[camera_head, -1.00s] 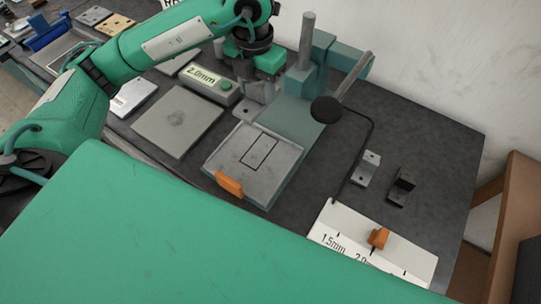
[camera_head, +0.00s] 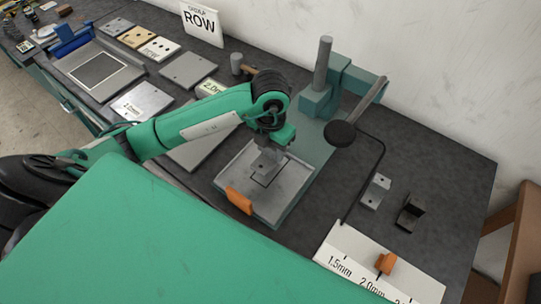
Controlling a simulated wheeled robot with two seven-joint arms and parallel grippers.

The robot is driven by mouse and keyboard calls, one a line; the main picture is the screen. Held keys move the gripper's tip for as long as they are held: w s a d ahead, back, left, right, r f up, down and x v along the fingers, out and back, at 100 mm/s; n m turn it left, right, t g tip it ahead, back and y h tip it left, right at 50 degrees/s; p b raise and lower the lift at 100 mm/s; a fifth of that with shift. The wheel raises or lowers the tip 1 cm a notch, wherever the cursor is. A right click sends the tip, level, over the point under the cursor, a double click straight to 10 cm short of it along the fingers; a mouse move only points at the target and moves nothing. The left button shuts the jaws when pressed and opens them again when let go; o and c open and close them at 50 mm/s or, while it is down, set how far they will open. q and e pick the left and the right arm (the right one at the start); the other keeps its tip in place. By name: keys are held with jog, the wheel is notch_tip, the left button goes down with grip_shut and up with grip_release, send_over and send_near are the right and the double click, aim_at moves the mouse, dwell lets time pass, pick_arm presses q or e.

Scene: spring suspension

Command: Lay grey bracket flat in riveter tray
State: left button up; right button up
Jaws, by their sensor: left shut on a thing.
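The riveter tray (camera_head: 226,178) is a grey plate with a black outlined rectangle and an orange tab (camera_head: 239,201) on its front edge. My left gripper (camera_head: 272,146) is over the tray's far part, shut on the grey bracket (camera_head: 265,163). The bracket is over the outlined rectangle and covers part of it. I cannot tell whether it touches the tray. The fingertips are partly hidden by the wrist. My right gripper is not in view.
The riveter's post and lever (camera_head: 342,133) stand right behind the tray. Another grey bracket (camera_head: 376,191) and a dark bracket (camera_head: 411,212) lie to the right. A thickness scale (camera_head: 345,250) with an orange slider (camera_head: 384,264) is at front right. Plates lie at the left.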

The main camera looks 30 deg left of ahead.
aim_at(270, 159)
pick_arm(q)
notch_tip(270, 159, down, 4)
jog(key=shift+p, duration=0.5)
jog(key=shift+f, duration=0.4)
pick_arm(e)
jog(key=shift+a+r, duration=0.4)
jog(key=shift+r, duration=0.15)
pick_arm(q)
jog(key=shift+f, duration=0.15)
jog(key=o, duration=1.2)
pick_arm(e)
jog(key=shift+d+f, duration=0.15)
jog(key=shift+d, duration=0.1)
